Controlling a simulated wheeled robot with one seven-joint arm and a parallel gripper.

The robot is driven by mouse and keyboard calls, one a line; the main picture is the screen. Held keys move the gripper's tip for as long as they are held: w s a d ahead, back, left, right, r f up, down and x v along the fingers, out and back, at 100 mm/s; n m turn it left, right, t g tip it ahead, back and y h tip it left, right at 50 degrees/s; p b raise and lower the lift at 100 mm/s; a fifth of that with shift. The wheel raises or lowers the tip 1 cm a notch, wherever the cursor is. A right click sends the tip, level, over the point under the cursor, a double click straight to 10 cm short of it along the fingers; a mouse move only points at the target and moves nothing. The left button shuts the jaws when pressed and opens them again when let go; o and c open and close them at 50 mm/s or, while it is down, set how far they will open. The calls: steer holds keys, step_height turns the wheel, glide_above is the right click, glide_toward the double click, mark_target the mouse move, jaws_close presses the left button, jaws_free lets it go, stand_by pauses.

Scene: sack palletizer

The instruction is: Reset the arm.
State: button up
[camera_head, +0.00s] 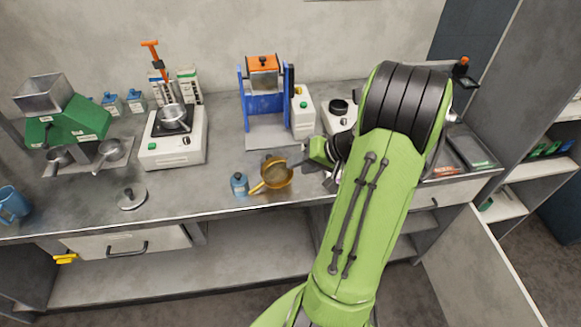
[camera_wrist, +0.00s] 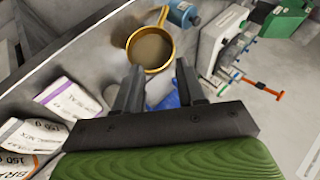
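My green arm reaches across the right half of the head view, bent over the counter. My gripper (camera_head: 303,168) is above the counter's front area, just right of a brass-coloured pan (camera_head: 275,175). In the wrist view, the two dark fingers of my gripper (camera_wrist: 158,77) stand apart with a clear gap and nothing between them. The brass pan (camera_wrist: 151,67) shows just beyond the fingertips in that view. The gripper's palm side is partly hidden by the arm in the head view.
A small blue bottle (camera_head: 239,185) stands left of the pan. Printed packs (camera_wrist: 72,100) lie at the wrist view's left.

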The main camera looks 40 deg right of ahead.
steer(key=v, duration=0.6)
steer(key=shift+s+r+p, duration=0.3)
steer(key=shift+p, duration=0.15)
